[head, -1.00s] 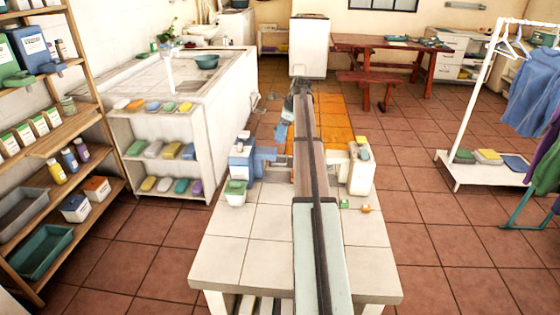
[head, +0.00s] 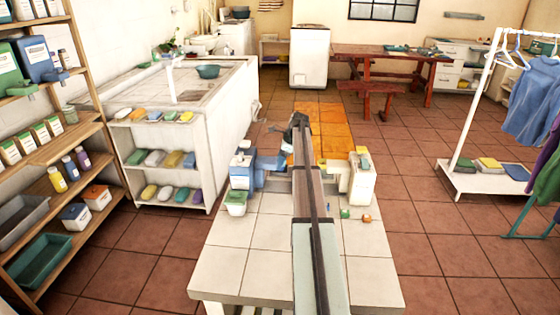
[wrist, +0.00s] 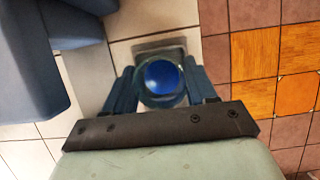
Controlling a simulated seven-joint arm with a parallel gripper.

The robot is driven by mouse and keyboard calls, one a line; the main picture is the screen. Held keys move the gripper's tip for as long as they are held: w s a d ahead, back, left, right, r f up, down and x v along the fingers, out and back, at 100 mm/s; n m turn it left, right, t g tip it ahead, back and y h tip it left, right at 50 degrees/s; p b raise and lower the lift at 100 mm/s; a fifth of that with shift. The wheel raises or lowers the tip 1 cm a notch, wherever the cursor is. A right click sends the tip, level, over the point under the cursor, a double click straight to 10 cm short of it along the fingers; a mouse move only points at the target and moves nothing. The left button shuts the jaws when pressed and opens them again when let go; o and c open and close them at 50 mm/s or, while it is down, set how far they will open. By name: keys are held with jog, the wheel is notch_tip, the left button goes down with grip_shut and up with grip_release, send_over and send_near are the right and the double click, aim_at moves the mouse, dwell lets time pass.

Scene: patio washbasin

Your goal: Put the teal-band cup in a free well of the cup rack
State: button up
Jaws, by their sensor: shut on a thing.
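In the wrist view my gripper (wrist: 160,80) is shut on a round cup (wrist: 147,97), seen from above with a bright blue inside and a greyish-teal rim. The fingers press it from both sides; its outer band is hidden. A pale grey, square-edged thing (wrist: 160,46) lies just beyond the cup; I cannot tell whether it is part of the cup rack. In the head view my arm reaches over the white tiled counter to its far end, and the arm hides the cup. I cannot make out the rack's wells.
The tiled counter (head: 240,270) is mostly bare in front. Blue and white containers (head: 243,168) and a green-topped tub (head: 236,203) stand left of my arm, a cream dispenser-like block (head: 360,183) right. Small green and orange pieces (head: 367,218) lie near the right edge.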

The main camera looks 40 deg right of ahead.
jog(key=o, duration=1.1)
jog(key=shift+f, duration=0.1)
jog(key=shift+o, duration=0.2)
jog(key=v, duration=1.2)
